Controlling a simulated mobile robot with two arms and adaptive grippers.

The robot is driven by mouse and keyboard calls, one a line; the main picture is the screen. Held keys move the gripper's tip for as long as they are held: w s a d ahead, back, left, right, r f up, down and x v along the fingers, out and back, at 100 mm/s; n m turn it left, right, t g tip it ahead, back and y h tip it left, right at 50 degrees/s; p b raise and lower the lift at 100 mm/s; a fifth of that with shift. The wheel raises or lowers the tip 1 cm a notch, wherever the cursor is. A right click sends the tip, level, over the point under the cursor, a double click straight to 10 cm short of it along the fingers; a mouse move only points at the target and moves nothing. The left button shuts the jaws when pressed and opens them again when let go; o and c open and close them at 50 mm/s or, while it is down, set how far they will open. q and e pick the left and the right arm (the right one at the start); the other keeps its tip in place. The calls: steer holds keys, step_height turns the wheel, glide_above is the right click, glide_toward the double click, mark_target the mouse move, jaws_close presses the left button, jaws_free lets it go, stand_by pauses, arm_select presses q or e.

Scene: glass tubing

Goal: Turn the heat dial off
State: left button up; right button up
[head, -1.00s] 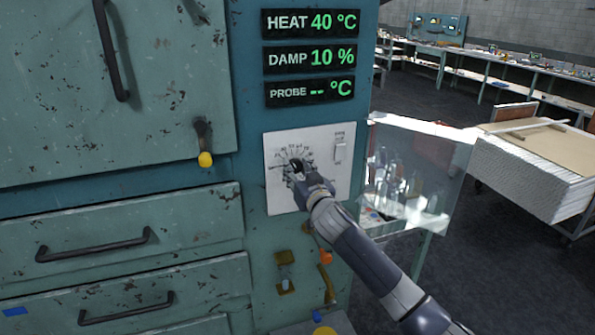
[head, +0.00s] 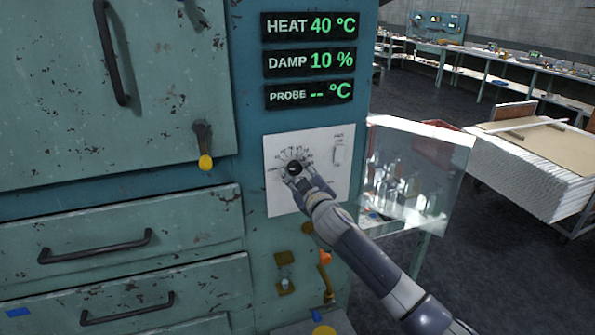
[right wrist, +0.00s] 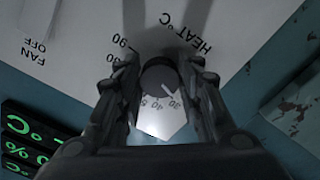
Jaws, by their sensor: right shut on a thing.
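The heat dial (head: 294,167) is a dark round knob on a white panel (head: 282,207) with a numbered scale. It also shows in the right wrist view (right wrist: 159,78), with a pale pointer line, between my fingers. My right gripper (head: 296,175) reaches in from the lower right and is shut on the dial, one finger on each side. In the right wrist view my right gripper (right wrist: 160,72) covers part of the scale. The heat display (head: 311,24) reads 40 °C. My left gripper is not in view.
A fan switch (head: 339,153) sits on the same panel, right of the dial. A lever with a yellow tip (head: 205,161) is to the left. A clear panel (head: 455,160) stands out at the right, with glassware behind it.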

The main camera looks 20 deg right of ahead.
steer(key=shift+n+p, duration=0.45)
steer(key=shift+n, duration=1.85)
steer(key=o, duration=1.1)
steer(key=shift+c, duration=0.2)
steer(key=s, duration=1.2)
steer(key=shift+d, duration=0.25)
